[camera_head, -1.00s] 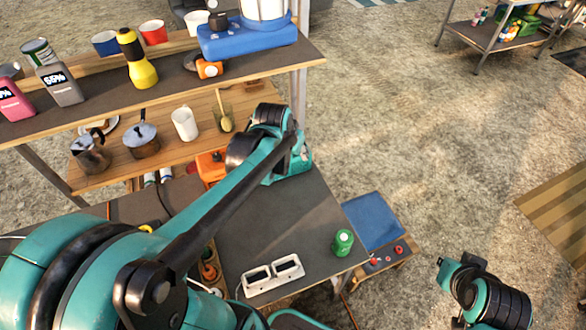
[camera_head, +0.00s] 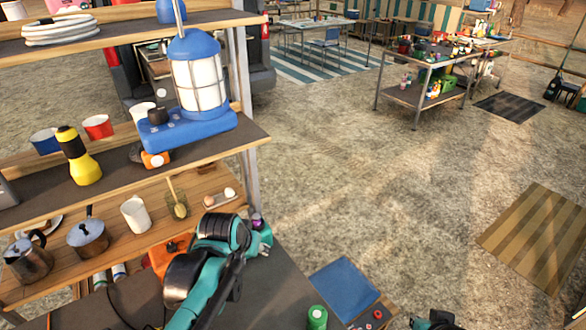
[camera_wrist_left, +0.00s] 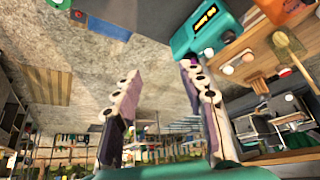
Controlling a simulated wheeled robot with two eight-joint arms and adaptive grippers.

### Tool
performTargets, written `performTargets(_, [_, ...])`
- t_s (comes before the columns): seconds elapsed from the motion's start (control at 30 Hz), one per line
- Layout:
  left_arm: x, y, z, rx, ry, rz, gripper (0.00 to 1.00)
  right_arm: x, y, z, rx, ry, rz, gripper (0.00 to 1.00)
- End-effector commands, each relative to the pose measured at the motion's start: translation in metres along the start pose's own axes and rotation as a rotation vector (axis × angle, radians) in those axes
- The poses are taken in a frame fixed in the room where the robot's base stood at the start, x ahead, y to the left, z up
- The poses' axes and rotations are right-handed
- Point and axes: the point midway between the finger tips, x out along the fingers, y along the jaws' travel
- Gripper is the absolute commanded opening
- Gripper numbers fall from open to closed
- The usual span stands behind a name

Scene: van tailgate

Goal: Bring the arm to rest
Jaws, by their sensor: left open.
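My left arm (camera_head: 205,285) reaches up from the bottom of the head view, over the dark tabletop beside the wooden shelves. Its end is close to the right end of the lower shelf, and the fingers are mostly hidden there. In the left wrist view my left gripper (camera_wrist_left: 160,72) is open, with its two pale, dark-spotted fingers wide apart and nothing between them. Only a small part of my right arm (camera_head: 435,320) shows at the bottom edge of the head view. Its gripper is out of view.
The shelves hold a blue lantern (camera_head: 197,75), a yellow-black flashlight (camera_head: 82,160), a white mug (camera_head: 135,214) and a pot (camera_head: 88,236). A green can (camera_head: 317,318) stands near the tabletop's edge, by a blue panel (camera_head: 343,287).

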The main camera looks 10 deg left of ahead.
Motion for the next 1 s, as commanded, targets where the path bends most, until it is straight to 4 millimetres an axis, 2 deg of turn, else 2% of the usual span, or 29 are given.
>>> performTargets(0.17, [-0.004, 0.006, 0.012, 0.004, 0.008, 0.003, 0.41, 0.004, 0.0, 0.003, 0.0, 0.0, 0.0, 0.0])
performTargets(0.4, [-0.016, 0.033, 0.069, 0.017, 0.051, 0.02, 0.41, 0.019, 0.0, 0.014, 0.0, 0.0, 0.0, 0.0])
performTargets(0.6, [-0.018, 0.044, 0.102, 0.022, 0.079, 0.03, 0.41, 0.026, 0.0, 0.019, 0.0, 0.0, 0.0, 0.0])
performTargets(0.7, [-0.018, 0.046, 0.107, 0.022, 0.085, 0.033, 0.41, 0.026, 0.0, 0.019, 0.0, 0.0, 0.0, 0.0])
performTargets(1.0, [-0.019, 0.046, 0.107, 0.021, 0.086, 0.033, 0.41, 0.026, 0.0, 0.018, 0.0, 0.0, 0.0, 0.0])
